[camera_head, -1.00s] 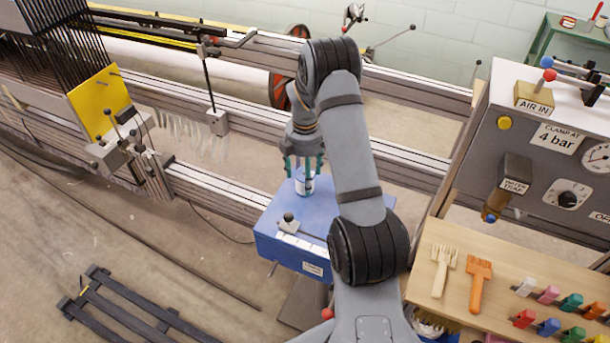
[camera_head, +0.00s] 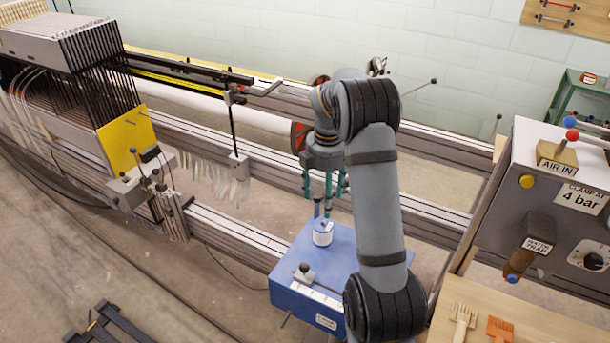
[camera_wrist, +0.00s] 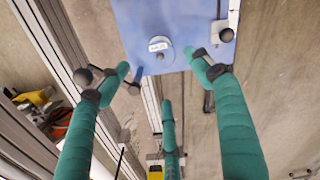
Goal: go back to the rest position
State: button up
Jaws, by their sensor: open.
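My gripper (camera_head: 327,190) has teal fingers that point down above the blue box (camera_head: 293,273). In the wrist view the fingers of my gripper (camera_wrist: 160,75) are spread apart with nothing between them. A white cylinder (camera_head: 323,236) with a blue upright part stands on top of the blue box, below the fingertips and apart from them. In the wrist view the white cylinder (camera_wrist: 160,44) shows from above as a round, labelled top on the blue surface (camera_wrist: 187,15).
The loom rails (camera_head: 255,195) run behind the box. A yellow plate (camera_head: 126,140) and hanging white threads (camera_head: 215,175) are to the left. A control panel (camera_head: 575,225) stands to the right, above a wooden bench with a pale comb (camera_head: 462,320) and an orange comb (camera_head: 500,330).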

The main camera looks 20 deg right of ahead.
aim_at(324, 221)
dwell(0.4)
notch_tip(324, 221, down, 12)
jog(key=shift+r, duration=0.15)
jog(key=shift+r+p, duration=0.4)
jog(key=shift+f, duration=0.1)
